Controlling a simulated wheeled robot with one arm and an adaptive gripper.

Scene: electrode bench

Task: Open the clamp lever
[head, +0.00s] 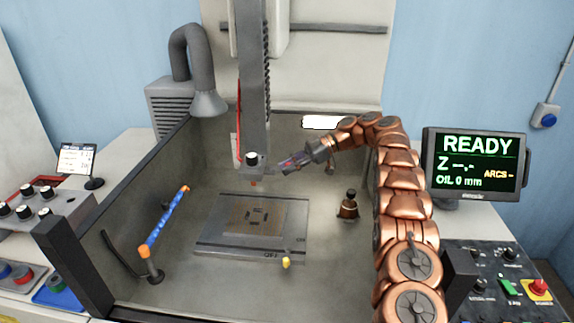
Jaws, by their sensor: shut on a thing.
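The machine's grey vertical column ends in a clamp head (254,166) with a dark round knob on its front and a small copper-coloured tip below. A short grey clamp lever (272,171) sticks out from the right side of this head. My gripper (284,167) reaches in from the right, and its fingers are shut on the outer end of the lever. The fingers hide that end, so the lever's exact angle is hard to tell.
Tank walls surround the area. A monitor (474,163) reads READY.

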